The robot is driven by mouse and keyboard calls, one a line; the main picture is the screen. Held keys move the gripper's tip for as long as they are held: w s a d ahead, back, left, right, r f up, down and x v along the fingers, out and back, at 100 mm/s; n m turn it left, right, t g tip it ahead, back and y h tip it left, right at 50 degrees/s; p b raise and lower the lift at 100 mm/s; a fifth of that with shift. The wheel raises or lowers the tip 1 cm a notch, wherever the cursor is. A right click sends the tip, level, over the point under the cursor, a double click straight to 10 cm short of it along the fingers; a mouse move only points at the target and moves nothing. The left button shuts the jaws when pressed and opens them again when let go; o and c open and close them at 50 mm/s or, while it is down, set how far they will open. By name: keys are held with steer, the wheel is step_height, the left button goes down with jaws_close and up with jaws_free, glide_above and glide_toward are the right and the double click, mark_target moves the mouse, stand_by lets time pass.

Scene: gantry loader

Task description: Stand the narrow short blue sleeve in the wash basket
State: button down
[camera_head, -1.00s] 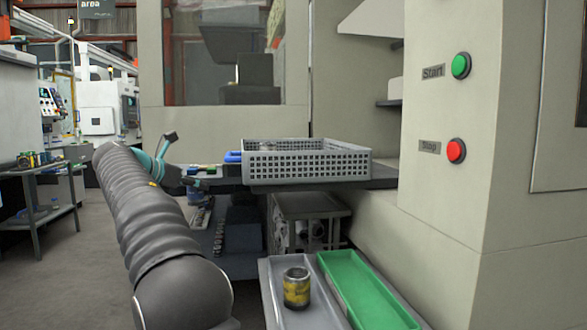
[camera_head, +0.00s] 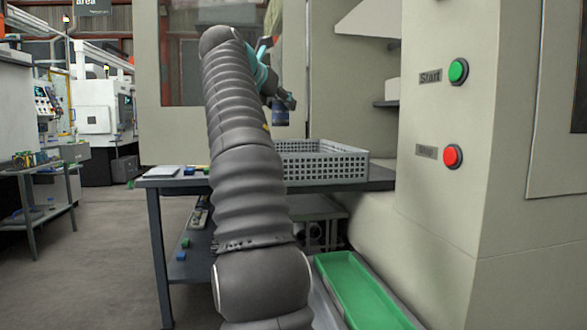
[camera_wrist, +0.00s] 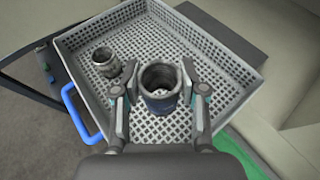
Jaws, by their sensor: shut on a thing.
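The blue sleeve (camera_head: 281,116) hangs below my gripper (camera_head: 282,101) in the head view. In the wrist view, my gripper (camera_wrist: 162,92) is shut on the sleeve (camera_wrist: 161,103), one finger on each side. The sleeve looks about upright, with its open dark end towards the camera. The wash basket (camera_head: 335,166) is a grey mesh crate on the table; it also fills much of the wrist view (camera_wrist: 207,58). The sleeve is over the basket, above its rim in the head view. My arm hides the basket's left part there.
A metallic cylindrical part (camera_wrist: 106,64) stands in the basket, left of the held sleeve. A blue handle (camera_wrist: 78,112) is on the basket's left side. A green tray (camera_head: 357,290) lies lower, in front of the table (camera_head: 155,184).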

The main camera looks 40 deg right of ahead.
steer(key=s+d+r, duration=0.2)
steer(key=s+d, duration=0.3)
steer(key=s, duration=0.1)
steer(key=shift+w+a+f, duration=0.7)
steer(key=shift+w+f, duration=1.15)
steer(key=shift+w+a+f, duration=0.65)
steer(key=shift+w+f, duration=1.25)
steer(key=shift+w+a+f, duration=0.7)
steer(key=shift+w+f, duration=1.15)
steer(key=shift+f, duration=0.6)
steer(key=c, duration=0.6)
jaws_free()
steer(key=shift+c, duration=0.2)
steer(key=shift+r, duration=0.25)
steer(key=v, duration=1.2)
steer(key=shift+r, duration=0.4)
